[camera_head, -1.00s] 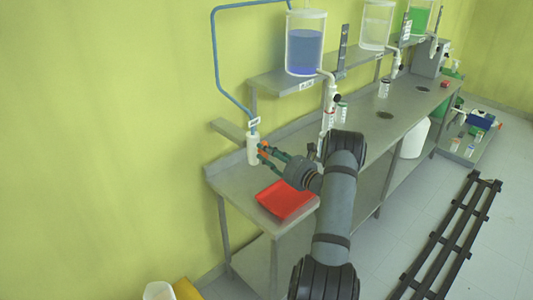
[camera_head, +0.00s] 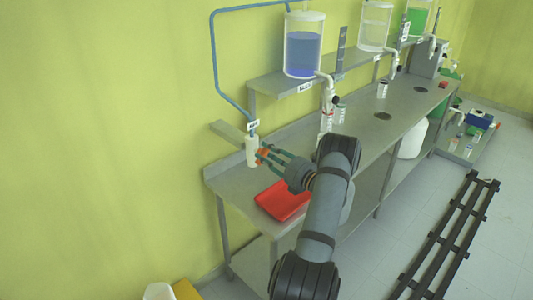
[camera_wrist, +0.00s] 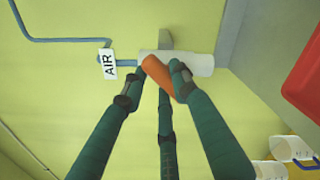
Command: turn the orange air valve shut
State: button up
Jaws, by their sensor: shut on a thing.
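The orange air valve handle (camera_wrist: 158,74) sits on a white cylinder (camera_head: 252,150) fixed by the wall at the left end of the bench. A blue pipe (camera_head: 216,60) runs down to it, with a tag reading AIR (camera_wrist: 108,64). My gripper (camera_head: 263,154) has its green fingers at the handle. In the wrist view my gripper (camera_wrist: 160,80) is shut on the orange handle, which lies slanted between the fingertips. The fingers partly hide the handle in the head view.
A red tray (camera_head: 284,199) lies on the bench below my gripper. A blue-filled glass vessel (camera_head: 303,50) stands on the shelf (camera_head: 285,82) behind. A white tub (camera_head: 159,291) and a yellow object (camera_head: 186,289) stand on the floor at bottom left.

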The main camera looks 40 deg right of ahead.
jog(key=m+p, duration=0.1)
jog(key=m, duration=0.3)
jog(key=shift+d+m, duration=0.15)
jog(key=shift+m, duration=0.15)
jog(key=shift+d+f+m, duration=0.1)
jog(key=shift+m, duration=0.9)
jog(key=shift+d+f+m, duration=0.1)
jog(key=shift+m, duration=0.9)
jog(key=shift+p, duration=0.3)
jog(key=o, duration=1.1)
jog(key=shift+s+d, duration=0.1)
jog(key=shift+s, duration=0.45)
jog(key=s, duration=1)
jog(key=shift+s+d, duration=0.35)
jog(key=shift+s, duration=0.05)
jog(key=shift+w, duration=0.1)
